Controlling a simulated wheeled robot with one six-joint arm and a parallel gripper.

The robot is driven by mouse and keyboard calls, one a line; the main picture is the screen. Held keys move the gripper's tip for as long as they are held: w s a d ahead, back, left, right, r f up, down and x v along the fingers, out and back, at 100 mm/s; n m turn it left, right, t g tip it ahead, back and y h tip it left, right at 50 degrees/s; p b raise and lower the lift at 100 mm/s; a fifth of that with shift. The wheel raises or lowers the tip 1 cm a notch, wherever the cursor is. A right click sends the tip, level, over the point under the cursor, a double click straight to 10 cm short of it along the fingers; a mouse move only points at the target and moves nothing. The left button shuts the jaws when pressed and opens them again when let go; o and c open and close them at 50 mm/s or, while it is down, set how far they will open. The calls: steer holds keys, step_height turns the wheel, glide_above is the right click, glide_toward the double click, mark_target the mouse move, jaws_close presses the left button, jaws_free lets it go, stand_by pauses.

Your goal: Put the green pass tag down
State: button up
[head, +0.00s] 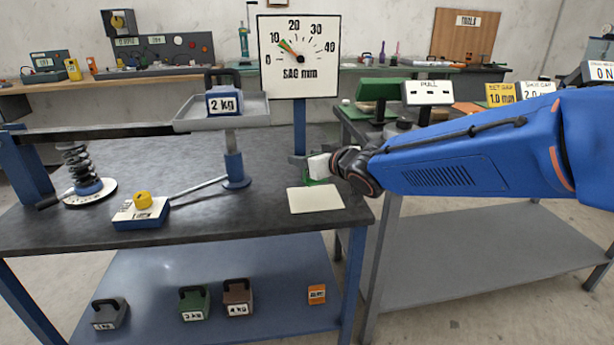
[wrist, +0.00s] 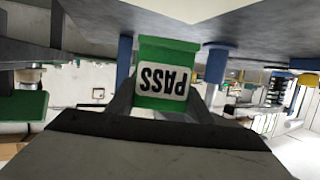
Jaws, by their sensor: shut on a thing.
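The green pass tag (wrist: 166,75) is between the fingers of my gripper in the wrist view. Its white label reads PASS and appears upside down there. My gripper (head: 308,165) is shut on the tag, near the right end of the dark bench. In the head view only a bit of green (head: 312,181) shows below the white gripper body. A pale cream plate (head: 315,199) lies on the bench just below the gripper in the picture. Whether the tag touches the bench cannot be told.
A dial gauge on a blue post (head: 300,125) stands behind the gripper. Left are a pan with a 2 kg weight (head: 224,102), a blue box with yellow knob (head: 142,212) and a coil spring (head: 78,165). A second bench (head: 345,114) stands right.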

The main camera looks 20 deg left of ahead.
steer(key=shift+f, duration=2.5)
steer(key=shift+f, duration=0.1)
steer(key=o, duration=1)
steer(key=shift+o, duration=0.2)
steer(key=shift+s+d, duration=0.1)
steer(key=shift+d, duration=0.1)
steer(key=v, duration=1.1)
steer(key=shift+s+d+r, duration=0.15)
steer(key=shift+d+r, duration=0.1)
